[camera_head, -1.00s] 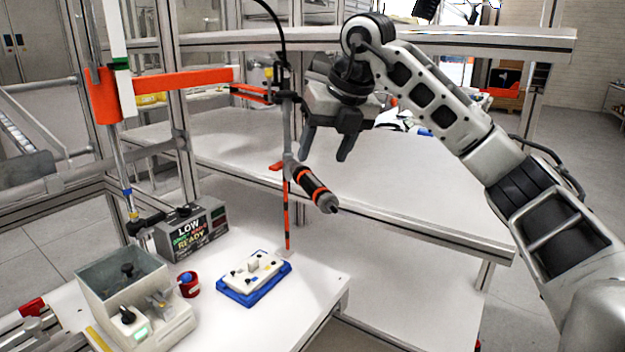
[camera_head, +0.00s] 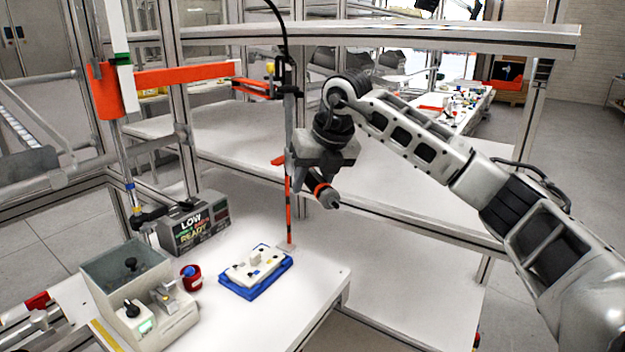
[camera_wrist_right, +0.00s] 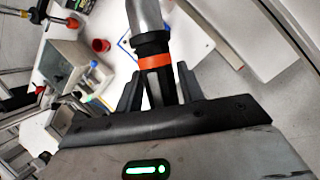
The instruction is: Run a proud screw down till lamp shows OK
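In the right wrist view the driver's black grip with an orange band (camera_wrist_right: 155,62) lies between the two fingers (camera_wrist_right: 158,88), which stand open on either side. The lamp box (camera_head: 196,226) shows LOW and READY; its middle line is hard to read. A white plate (camera_head: 254,265) with small parts sits on a blue tray (camera_head: 226,292). My left gripper is out of view.
A clear-topped box with a black knob (camera_head: 140,305) and a red cup (camera_head: 192,283) stand left of the tray. An orange post (camera_head: 288,200) rises behind the tray. A shelf frame stands behind. The table right of the tray is clear.

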